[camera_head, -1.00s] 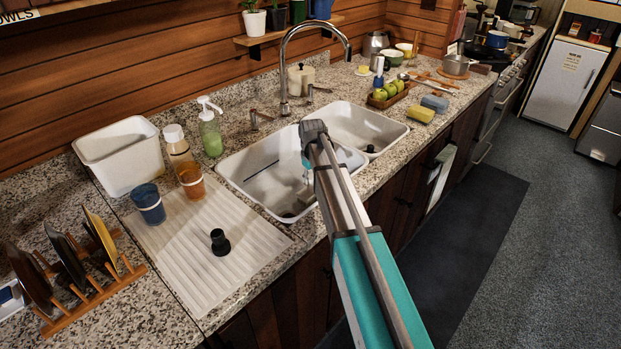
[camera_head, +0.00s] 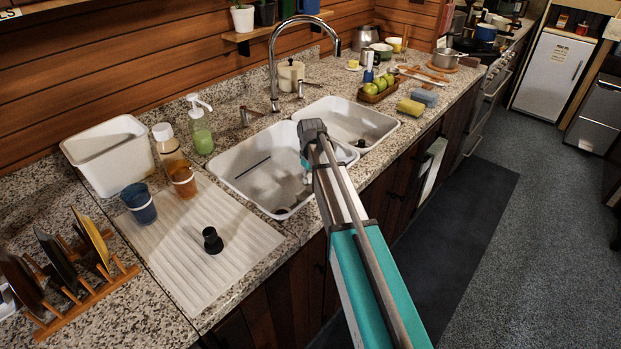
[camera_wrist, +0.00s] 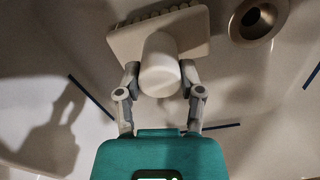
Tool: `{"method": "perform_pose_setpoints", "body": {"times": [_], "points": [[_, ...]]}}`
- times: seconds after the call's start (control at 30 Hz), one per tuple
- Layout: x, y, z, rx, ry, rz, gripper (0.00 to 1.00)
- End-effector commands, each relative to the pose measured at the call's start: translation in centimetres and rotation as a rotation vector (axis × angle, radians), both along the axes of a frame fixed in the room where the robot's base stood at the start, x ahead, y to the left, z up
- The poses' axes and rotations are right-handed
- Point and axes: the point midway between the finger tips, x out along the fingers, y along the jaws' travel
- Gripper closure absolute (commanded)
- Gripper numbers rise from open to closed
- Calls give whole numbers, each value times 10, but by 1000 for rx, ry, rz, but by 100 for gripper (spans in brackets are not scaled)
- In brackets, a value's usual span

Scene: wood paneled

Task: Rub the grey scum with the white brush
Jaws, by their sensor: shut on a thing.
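My gripper (camera_wrist: 160,77) is shut on the white brush (camera_wrist: 160,28), with one finger on each side of its thick round handle. The brush's pale block and a row of bristle tufts show beyond the handle, inside the basin. I cannot tell if the bristles touch the surface. In the head view my arm reaches into the left basin of the white sink (camera_head: 229,172) and largely hides the gripper and brush. No grey scum can be made out clearly in either view.
A round drain (camera_wrist: 258,18) lies right of the brush. A tall faucet (camera_head: 273,62) stands behind the sink. A soap bottle (camera_head: 201,135), cups and a black stopper (camera_head: 212,240) stand to the left. Sponges (camera_head: 411,107) lie to the right.

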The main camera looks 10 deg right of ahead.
Motion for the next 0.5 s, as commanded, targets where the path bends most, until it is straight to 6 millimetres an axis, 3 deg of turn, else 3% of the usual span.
{"method": "perform_pose_setpoints", "body": {"times": [0.5], "points": [[-25,-17,-3,0,1,-1,88]]}}
